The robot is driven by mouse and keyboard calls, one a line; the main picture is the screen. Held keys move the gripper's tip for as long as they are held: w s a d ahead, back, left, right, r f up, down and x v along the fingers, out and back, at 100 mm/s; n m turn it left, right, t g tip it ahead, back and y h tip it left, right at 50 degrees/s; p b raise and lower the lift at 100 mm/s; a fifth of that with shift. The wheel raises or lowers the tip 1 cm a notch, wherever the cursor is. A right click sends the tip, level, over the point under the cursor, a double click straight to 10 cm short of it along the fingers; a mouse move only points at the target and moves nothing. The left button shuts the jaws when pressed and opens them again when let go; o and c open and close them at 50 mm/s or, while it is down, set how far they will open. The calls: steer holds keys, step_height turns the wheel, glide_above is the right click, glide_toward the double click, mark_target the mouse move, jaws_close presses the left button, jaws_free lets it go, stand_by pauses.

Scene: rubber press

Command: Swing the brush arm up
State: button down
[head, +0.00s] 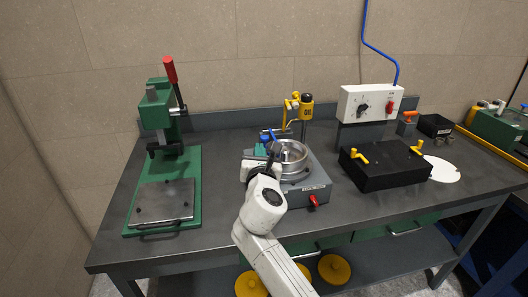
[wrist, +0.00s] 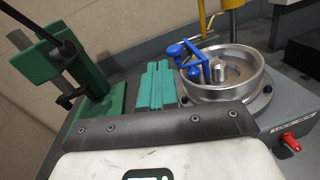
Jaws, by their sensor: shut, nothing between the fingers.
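The blue brush arm (wrist: 195,58), with round knobs at its ends, sits at the left side of the round metal bowl (wrist: 232,58); part of it hangs inside the bowl. It shows small in the head view (head: 267,135), just above the end of my arm. My gripper (wrist: 157,66) has teal fingers, pressed together and empty. They are left of the bowl and the brush arm, with a visible gap in the wrist view. In the head view my gripper (head: 260,150) is partly hidden by my white wrist.
The bowl stands on a grey base (head: 308,185) with a red knob (head: 313,200). A green press (head: 160,110) stands left, and a black box (head: 385,170) with yellow handles right. Bare bench top lies between the press and the bowl.

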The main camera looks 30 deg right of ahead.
steer(key=s+f+n+t+y+b, duration=0.1)
steer(key=s+f+b, duration=0.1)
steer(key=s+f, duration=0.4)
steer(key=shift+s+a+f+n, duration=0.2)
steer(key=shift+s+n, duration=0.1)
steer(key=shift+s, duration=0.75)
steer(key=b, duration=0.2)
glide_toward(265, 142)
steer(key=w+f, duration=0.3)
steer(key=shift+w+d, duration=0.25)
steer(key=shift+d, duration=0.15)
steer(key=shift+w+d+r+p, duration=0.15)
steer(key=shift+w+r+p, duration=0.2)
steer(key=shift+r, duration=0.15)
steer(key=shift+w+d+r+p, duration=0.15)
steer(key=shift+w+r+p, duration=0.2)
steer(key=shift+r, duration=0.2)
steer(key=shift+w+d+r, duration=0.2)
steer(key=shift+w+r, duration=0.25)
steer(key=shift+r, duration=0.1)
